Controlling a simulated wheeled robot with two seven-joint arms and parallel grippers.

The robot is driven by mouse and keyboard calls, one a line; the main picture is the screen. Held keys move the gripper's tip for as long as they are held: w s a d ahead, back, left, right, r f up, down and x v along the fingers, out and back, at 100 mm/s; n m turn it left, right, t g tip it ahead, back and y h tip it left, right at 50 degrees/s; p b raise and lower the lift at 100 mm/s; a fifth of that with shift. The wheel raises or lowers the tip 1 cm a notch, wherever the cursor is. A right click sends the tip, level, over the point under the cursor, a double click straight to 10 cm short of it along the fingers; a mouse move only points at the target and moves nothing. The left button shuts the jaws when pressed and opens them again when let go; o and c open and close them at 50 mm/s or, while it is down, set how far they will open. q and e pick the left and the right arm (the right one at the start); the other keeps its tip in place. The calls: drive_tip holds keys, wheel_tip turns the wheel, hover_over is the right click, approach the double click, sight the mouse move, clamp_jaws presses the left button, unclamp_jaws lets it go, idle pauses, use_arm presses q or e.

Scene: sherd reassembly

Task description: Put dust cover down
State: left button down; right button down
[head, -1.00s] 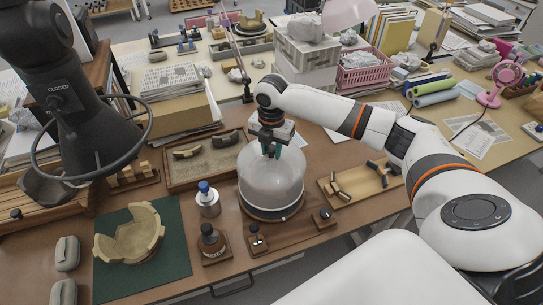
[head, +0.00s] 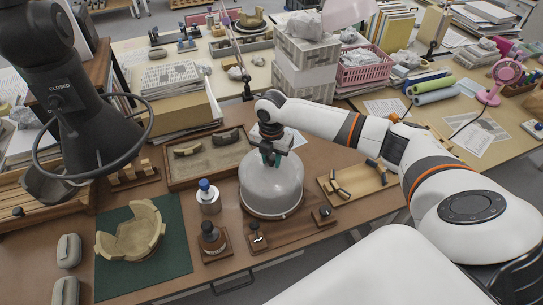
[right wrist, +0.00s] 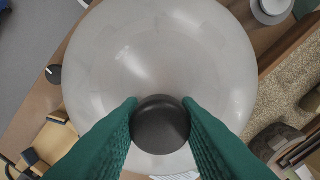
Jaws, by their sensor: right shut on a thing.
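The dust cover (head: 271,188) is a clear, greyish dome with a black knob (right wrist: 160,124) on top. It stands upright, its lower rim at the round base on the brown wooden board (head: 290,232); I see no clear gap under it. My right gripper (head: 270,160) is above the dome, with its green fingers shut on the knob from both sides. The dome fills much of the right wrist view (right wrist: 160,60). My left gripper is not in view.
A partly rebuilt pot (head: 130,238) sits on a green mat (head: 165,270) at the left. A sherd tray (head: 230,165) is behind, a wooden tray (head: 360,187) right.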

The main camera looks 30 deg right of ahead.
drive_tip(key=c, duration=1.1)
unclamp_jaws()
drive_tip(key=shift+o, duration=0.2)
wheel_tip(320, 180, up, 13)
drive_tip(key=b, duration=0.1)
drive_tip(key=shift+r+b, duration=0.15)
drive_tip(key=shift+b, duration=0.25)
